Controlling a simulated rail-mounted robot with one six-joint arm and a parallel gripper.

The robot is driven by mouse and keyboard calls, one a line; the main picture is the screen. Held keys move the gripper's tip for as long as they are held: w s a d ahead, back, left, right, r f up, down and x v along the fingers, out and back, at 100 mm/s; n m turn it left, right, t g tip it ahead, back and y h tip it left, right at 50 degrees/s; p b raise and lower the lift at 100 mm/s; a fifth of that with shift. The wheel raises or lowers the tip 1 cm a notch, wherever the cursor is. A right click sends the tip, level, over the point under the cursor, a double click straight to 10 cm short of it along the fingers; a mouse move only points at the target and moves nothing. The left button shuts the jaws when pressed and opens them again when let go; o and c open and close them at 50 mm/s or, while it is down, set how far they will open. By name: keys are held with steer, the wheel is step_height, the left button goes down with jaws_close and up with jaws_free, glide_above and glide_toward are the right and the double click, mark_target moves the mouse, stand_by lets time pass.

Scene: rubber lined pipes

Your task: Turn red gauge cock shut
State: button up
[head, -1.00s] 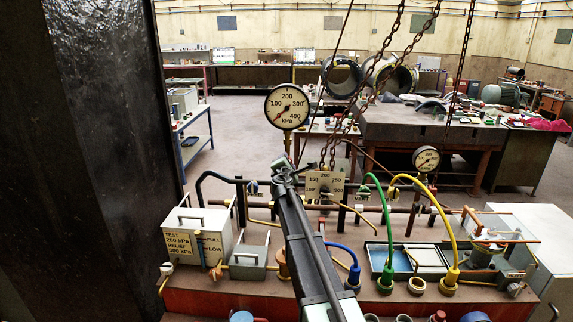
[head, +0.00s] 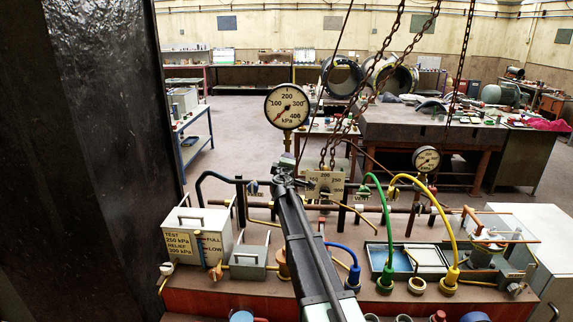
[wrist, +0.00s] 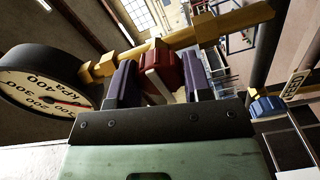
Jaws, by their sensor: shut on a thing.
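The red gauge cock handle (wrist: 163,72) sits between the purple fingers of my gripper (wrist: 159,78) in the wrist view. The gripper is shut on it. The handle is mounted at a brass pipe (wrist: 215,32) that runs across the top of that view. A round kPa pressure gauge (wrist: 42,82) lies at the left end of this pipe. In the head view the large gauge (head: 287,106) stands upright behind the far end of my arm. Its needle points to the lower left. My arm hides the red handle there.
A smaller gauge (head: 426,159) stands to the right. A square dial plate (head: 325,184) is close beside my arm. Blue, green and yellow hoses (head: 448,235) rise from the red bench. Chains (head: 385,70) hang behind. A grey test box (head: 196,236) stands at the left.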

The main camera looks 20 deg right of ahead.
steer(key=shift+m, duration=0.3)
steer(key=o, duration=0.9)
steer(key=shift+s, duration=0.1)
steer(key=v, duration=1)
steer(key=shift+s+a, duration=0.15)
steer(key=shift+s, duration=0.15)
